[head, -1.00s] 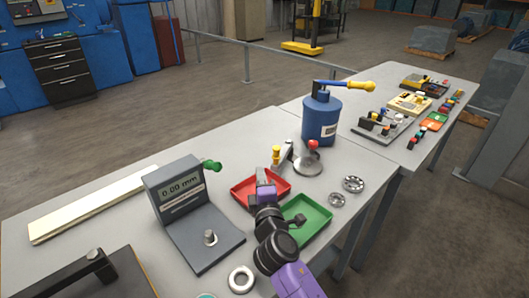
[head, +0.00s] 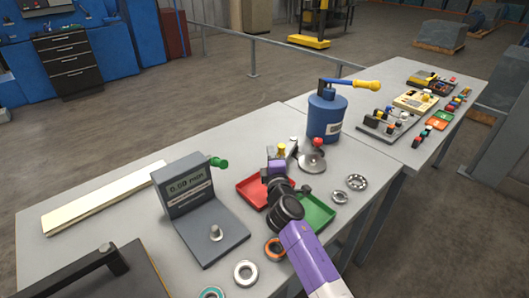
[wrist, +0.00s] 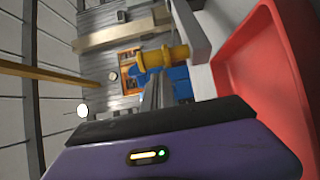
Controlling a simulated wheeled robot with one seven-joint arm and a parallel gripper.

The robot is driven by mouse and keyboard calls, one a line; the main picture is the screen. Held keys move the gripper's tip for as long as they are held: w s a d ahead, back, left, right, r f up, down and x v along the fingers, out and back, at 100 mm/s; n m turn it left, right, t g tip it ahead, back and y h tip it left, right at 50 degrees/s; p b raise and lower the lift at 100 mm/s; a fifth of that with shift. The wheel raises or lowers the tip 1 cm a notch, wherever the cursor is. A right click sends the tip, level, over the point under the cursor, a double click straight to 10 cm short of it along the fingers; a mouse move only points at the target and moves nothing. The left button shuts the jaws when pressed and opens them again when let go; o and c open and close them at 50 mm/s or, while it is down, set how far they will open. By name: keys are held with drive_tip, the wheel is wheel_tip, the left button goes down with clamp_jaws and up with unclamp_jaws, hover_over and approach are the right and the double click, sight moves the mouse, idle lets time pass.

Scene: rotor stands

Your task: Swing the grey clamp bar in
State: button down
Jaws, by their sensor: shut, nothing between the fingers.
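The grey clamp bar (head: 293,147) is on the rotor stand at the middle of the bench, mostly behind my gripper in the head view. Its yellow knob (head: 281,149) stands at the near end; it also shows in the wrist view (wrist: 163,58). A red knob (head: 318,142) stands above the round grey disc (head: 312,164). My gripper (wrist: 156,88) is shut and empty, its fingers pointing at the yellow knob. I cannot tell whether they touch it. In the head view the fingertips are hard to separate from the stand.
A red tray (head: 246,193) and a green tray (head: 320,211) lie below my arm. A grey gauge (head: 186,188) stands at left, a blue canister (head: 326,115) behind right. Bearing rings (head: 357,182) lie at right; others (head: 245,272) lie in front.

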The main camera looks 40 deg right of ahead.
drive_tip(key=shift+s+d, duration=0.35)
drive_tip(key=shift+s, duration=0.1)
drive_tip(key=shift+s, duration=0.1)
